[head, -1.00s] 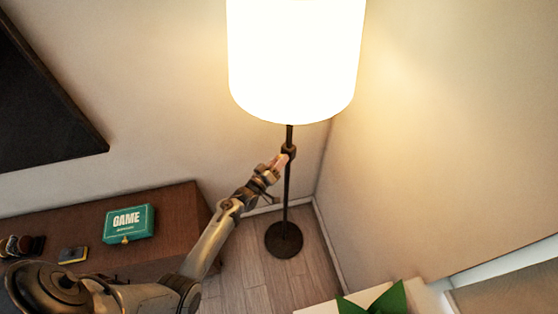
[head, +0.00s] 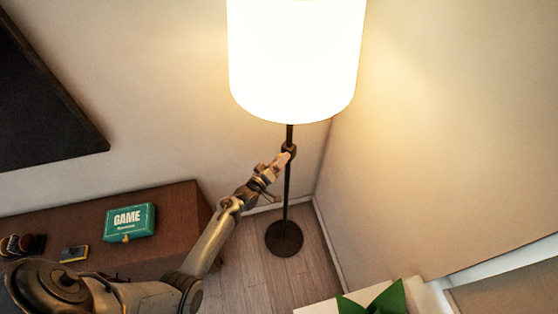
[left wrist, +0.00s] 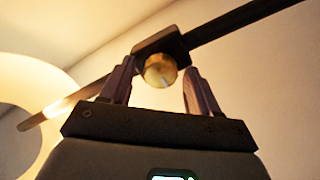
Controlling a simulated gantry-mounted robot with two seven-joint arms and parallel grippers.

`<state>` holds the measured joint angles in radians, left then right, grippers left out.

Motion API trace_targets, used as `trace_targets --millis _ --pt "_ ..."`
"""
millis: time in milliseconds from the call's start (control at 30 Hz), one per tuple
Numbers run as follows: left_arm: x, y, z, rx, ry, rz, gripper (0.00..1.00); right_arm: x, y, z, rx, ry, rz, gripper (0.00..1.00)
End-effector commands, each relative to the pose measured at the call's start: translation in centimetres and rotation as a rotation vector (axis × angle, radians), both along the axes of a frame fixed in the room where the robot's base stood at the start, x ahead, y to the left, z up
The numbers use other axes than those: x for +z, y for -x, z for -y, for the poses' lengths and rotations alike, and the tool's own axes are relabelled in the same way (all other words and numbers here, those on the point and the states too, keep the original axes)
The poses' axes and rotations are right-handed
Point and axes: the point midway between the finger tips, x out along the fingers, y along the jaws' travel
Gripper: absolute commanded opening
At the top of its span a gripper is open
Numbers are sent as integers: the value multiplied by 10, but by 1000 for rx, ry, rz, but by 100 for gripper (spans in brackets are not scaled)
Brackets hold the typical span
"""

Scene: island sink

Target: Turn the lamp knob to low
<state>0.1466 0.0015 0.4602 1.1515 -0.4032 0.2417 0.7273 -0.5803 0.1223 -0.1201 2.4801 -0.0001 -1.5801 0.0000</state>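The floor lamp (head: 295,60) stands in the corner with its white shade brightly lit. Its thin dark pole (head: 287,195) rises from a round base (head: 284,238). In the left wrist view, the round brass knob (left wrist: 160,71) sits on a dark block (left wrist: 163,45) on the pole. My left gripper (head: 284,158) is at this block, its fingers apart on either side of the knob in the wrist view (left wrist: 159,88). I see gaps between the fingers and the knob; they do not appear to touch it. My right gripper is out of view.
A brown cabinet (head: 180,205) at left holds a teal game box (head: 130,222) and small items. Walls meet behind the lamp. A white surface with a green leafy thing (head: 375,300) is at bottom right. Wood floor (head: 245,285) is clear around the base.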

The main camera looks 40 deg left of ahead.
Motion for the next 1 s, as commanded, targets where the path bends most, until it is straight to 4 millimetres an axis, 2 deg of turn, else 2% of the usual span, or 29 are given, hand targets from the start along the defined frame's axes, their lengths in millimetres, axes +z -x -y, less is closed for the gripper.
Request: trace_targets --millis 267,433,1000 --pt "0 0 0 1 -1 -1 63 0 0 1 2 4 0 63" --pt "-1 9 1 1 0 -2 63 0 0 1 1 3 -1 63" --pt "-2 95 6 1 0 -2 63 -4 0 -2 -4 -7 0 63"
